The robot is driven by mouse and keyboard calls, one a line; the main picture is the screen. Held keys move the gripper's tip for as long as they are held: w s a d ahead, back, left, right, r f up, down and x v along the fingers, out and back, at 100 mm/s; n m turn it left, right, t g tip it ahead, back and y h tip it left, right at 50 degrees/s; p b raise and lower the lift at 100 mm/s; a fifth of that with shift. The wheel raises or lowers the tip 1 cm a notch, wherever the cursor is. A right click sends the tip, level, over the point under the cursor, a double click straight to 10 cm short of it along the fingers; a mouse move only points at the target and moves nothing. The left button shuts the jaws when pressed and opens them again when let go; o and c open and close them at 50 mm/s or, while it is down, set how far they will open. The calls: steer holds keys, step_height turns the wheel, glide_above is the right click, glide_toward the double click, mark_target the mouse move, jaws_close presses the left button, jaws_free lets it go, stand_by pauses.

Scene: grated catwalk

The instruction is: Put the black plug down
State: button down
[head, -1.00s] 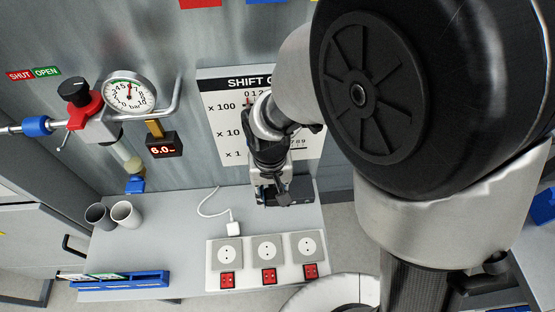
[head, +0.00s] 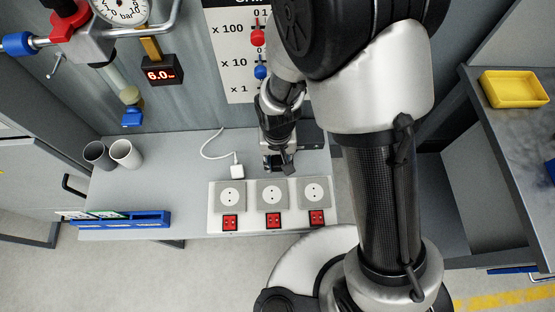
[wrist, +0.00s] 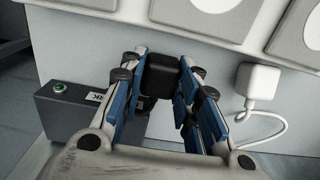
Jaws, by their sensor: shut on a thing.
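The black plug (wrist: 160,76) is between the fingers of my gripper (wrist: 160,88) in the wrist view. The fingers are shut on it. In the head view my gripper (head: 279,160) is low over the grey bench, just behind the white socket panel (head: 250,220); the plug is hard to make out there. In the wrist view the plug is close to the panel's side (wrist: 110,45). I cannot tell whether the plug touches the bench. The panel has three sockets with red switches, and no plug sits in them.
A white plug (head: 238,172) with a cable lies left of my gripper, beside the panel. A dark box with a green button (wrist: 90,115) is close by my fingers. Two cups (head: 122,153) and a blue rack (head: 120,222) are at left; bench between is clear.

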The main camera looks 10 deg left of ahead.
mark_target(278, 161)
steer(key=shift+r, duration=0.1)
steer(key=shift+f+b, duration=0.45)
steer(key=shift+f, duration=0.15)
steer(key=c, duration=1.2)
jaws_free()
step_height(278, 161, up, 13)
steer(key=p, duration=0.5)
steer(key=shift+r+p, duration=0.1)
steer(key=shift+p, duration=0.2)
